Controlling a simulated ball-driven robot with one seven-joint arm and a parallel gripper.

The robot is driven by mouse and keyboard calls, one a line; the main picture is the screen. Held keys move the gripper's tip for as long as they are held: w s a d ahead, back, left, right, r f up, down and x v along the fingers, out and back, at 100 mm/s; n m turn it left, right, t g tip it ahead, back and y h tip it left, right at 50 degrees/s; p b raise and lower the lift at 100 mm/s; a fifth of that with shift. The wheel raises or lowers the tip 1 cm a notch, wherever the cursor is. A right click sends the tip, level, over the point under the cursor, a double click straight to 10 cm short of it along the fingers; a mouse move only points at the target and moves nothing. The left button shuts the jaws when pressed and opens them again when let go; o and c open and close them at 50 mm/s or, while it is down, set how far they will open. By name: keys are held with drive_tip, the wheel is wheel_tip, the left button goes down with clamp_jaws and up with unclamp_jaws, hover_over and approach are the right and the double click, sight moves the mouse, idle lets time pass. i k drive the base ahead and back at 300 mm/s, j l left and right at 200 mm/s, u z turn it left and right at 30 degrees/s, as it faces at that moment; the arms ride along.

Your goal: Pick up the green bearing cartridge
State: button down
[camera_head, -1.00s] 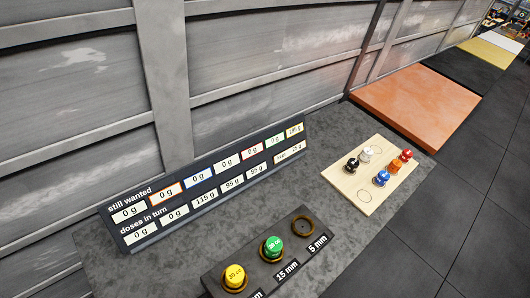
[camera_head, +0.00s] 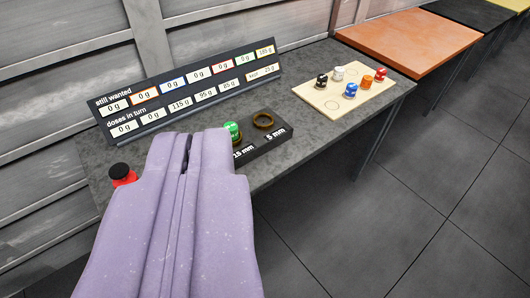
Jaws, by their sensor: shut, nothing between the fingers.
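The green bearing cartridge (camera_head: 232,129) stands upright in a ring seat on a dark block (camera_head: 264,144) labelled 15 mm and 5 mm. Its lower left side is partly hidden behind my gripper. My gripper (camera_head: 188,145), pale purple, reaches in from the bottom of the view. Its fingers look shut with nothing between them. In the picture the tips lie just left of the green cartridge; I cannot tell how far apart they are in depth. The left part of the block is hidden behind my gripper.
An empty ring (camera_head: 263,121) sits right of the green cartridge. A sign board (camera_head: 190,88) stands behind. A wooden board (camera_head: 345,92) holds several coloured cartridges.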

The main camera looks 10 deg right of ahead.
sight(233, 127)
drive_tip(key=i+l+u, duration=0.1)
drive_tip(key=i, duration=0.4)
drive_tip(key=i+l+u, duration=0.1)
drive_tip(key=i, duration=0.4)
drive_tip(key=i+l+u, duration=0.1)
drive_tip(key=i+l, duration=0.25)
drive_tip(key=i, duration=0.15)
drive_tip(key=i+l+u, duration=0.1)
drive_tip(key=i+l, duration=0.15)
drive_tip(key=i, duration=0.25)
